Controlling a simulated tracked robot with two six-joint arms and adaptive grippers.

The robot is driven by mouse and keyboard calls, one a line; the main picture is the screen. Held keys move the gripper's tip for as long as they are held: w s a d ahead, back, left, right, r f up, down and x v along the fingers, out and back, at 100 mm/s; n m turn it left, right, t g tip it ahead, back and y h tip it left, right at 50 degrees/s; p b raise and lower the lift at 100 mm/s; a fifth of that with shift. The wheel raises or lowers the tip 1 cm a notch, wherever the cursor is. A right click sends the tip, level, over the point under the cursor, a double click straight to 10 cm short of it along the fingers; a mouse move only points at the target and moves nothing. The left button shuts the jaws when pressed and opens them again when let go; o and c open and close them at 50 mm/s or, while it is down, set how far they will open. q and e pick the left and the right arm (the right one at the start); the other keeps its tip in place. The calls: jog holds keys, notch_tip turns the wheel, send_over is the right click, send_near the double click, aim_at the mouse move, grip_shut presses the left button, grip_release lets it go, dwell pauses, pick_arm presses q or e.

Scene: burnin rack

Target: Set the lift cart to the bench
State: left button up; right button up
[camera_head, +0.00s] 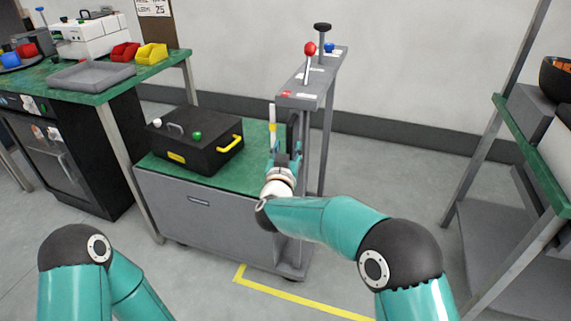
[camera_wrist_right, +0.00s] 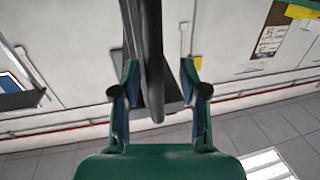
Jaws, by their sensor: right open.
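The lift cart (camera_head: 195,208) is a grey cabinet on casters with a green top, standing right of the bench (camera_head: 172,66). Its green top sits lower than the green bench top. A grey post on its right side carries a panel (camera_head: 297,100) with a red-knobbed lever (camera_head: 309,52), a black knob (camera_head: 322,27) and a blue knob (camera_head: 329,47). My right gripper (camera_head: 287,150) is open by the post. In the right wrist view a dark upright bar (camera_wrist_right: 154,60) shows between its open fingers (camera_wrist_right: 158,88); contact cannot be told. My left gripper is out of view.
A black case (camera_head: 190,152) with a yellow handle lies on the cart. The bench holds a grey tray (camera_head: 90,76) and red and yellow bins (camera_head: 151,54). Yellow floor tape (camera_head: 300,299) runs before the cart. A rack (camera_head: 526,150) stands at right, with clear floor between.

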jog(key=s+a, duration=0.1)
jog(key=s, duration=1)
jog(key=shift+s+a, duration=0.15)
jog(key=shift+s, duration=0.05)
